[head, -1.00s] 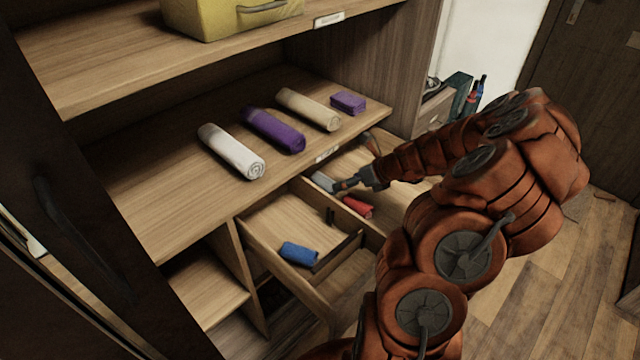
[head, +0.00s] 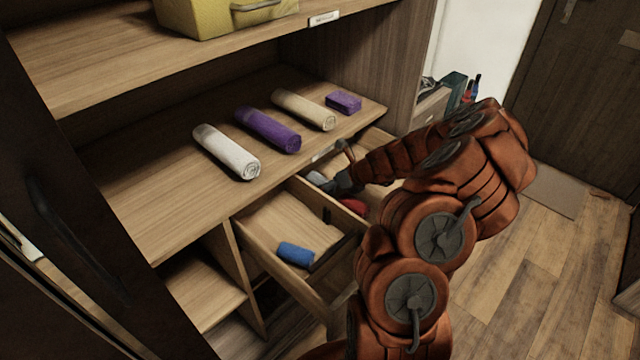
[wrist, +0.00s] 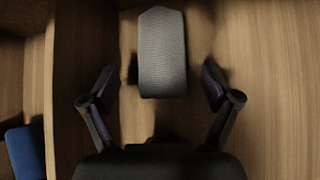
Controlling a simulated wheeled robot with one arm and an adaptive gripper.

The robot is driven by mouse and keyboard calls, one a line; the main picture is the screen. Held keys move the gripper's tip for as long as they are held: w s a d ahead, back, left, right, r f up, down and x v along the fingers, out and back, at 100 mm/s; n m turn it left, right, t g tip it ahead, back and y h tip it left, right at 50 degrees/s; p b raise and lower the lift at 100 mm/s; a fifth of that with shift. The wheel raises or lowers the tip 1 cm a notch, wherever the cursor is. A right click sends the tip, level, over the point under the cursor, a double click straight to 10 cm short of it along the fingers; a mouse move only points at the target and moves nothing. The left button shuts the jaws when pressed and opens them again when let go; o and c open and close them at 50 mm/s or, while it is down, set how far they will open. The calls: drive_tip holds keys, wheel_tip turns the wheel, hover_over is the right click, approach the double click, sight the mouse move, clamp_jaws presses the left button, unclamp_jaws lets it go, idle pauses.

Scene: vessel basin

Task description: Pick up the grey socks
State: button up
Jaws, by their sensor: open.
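The grey socks (wrist: 162,55) are a small rolled bundle on the wooden drawer floor, in the upper middle of the wrist view. In the head view the grey socks (head: 317,178) show only in part beside my gripper, inside the open drawer. My gripper (wrist: 165,85) is open, with one finger on each side of the socks' near end and a gap on both sides. It also shows in the head view (head: 335,183), low in the drawer, partly hidden by my arm.
A red roll (head: 354,206) lies close to my gripper in the same drawer. Blue socks (head: 295,254) lie in the left compartment, past a wooden divider (wrist: 82,70). White (head: 226,152), purple (head: 268,130) and beige (head: 303,110) rolls and a purple bundle (head: 343,102) sit on the shelf above.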

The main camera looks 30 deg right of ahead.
drive_tip(key=shift+w+a+f, duration=0.15)
drive_tip(key=shift+w+f, duration=0.1)
drive_tip(key=c, duration=1)
